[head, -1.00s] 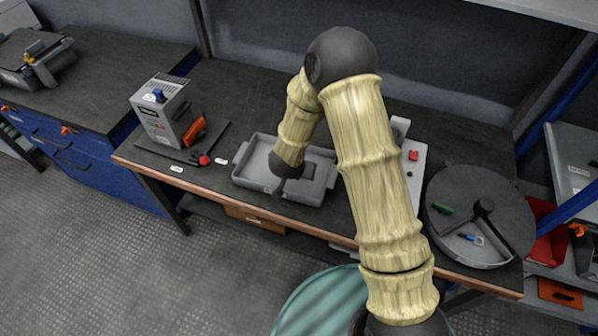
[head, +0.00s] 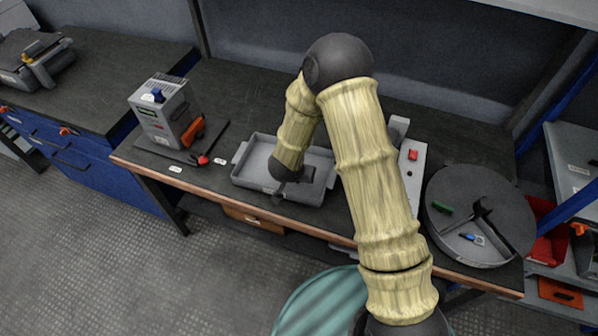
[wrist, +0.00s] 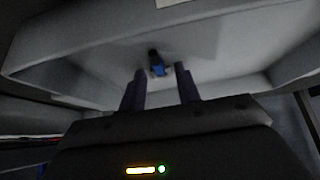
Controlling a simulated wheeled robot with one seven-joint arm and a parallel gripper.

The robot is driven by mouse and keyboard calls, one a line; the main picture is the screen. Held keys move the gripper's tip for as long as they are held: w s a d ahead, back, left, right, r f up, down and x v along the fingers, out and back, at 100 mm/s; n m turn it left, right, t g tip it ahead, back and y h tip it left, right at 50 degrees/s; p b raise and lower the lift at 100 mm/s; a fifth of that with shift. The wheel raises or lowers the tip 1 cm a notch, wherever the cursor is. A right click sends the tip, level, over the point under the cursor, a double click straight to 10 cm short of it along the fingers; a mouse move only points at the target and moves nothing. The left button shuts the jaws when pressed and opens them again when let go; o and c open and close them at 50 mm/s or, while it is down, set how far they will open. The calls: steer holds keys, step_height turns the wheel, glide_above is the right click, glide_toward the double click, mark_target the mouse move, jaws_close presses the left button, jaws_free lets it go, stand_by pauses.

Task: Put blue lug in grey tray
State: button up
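The grey tray (head: 243,172) is a shallow rectangular bin near the front edge of the workbench. My gripper (head: 279,193) reaches down over it, partly hidden by my own wrist in the head view. In the wrist view my gripper (wrist: 161,72) shows two dark fingers standing apart with a gap between them. A small blue lug (wrist: 158,69) with a dark end appears on the tray's floor, just beyond the fingertips and in line with the gap. It is clear of both fingers. The head view does not show this lug.
A round divided tray (head: 436,222) at the right holds a green piece (head: 441,207) and a blue piece (head: 468,238). A grey device with an orange part (head: 192,132) stands left of the grey tray. A grey panel with a red button (head: 412,155) is to its right.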

steer(key=shift+r, duration=0.1)
steer(key=shift+r, duration=0.3)
steer(key=p+v, duration=0.2)
steer(key=v, duration=1)
steer(key=s+d+r+n+g+y, duration=0.2)
steer(key=s+d+r+n+y, duration=0.1)
steer(key=d+r, duration=0.65)
steer(key=s+d+r+g+h, duration=0.1)
steer(key=s+d+r, duration=0.1)
steer(key=s+d, duration=0.6)
steer(key=shift+s+d+r+g, duration=0.2)
steer(key=shift+s+r+g, duration=0.05)
steer(key=shift+r+g, duration=0.15)
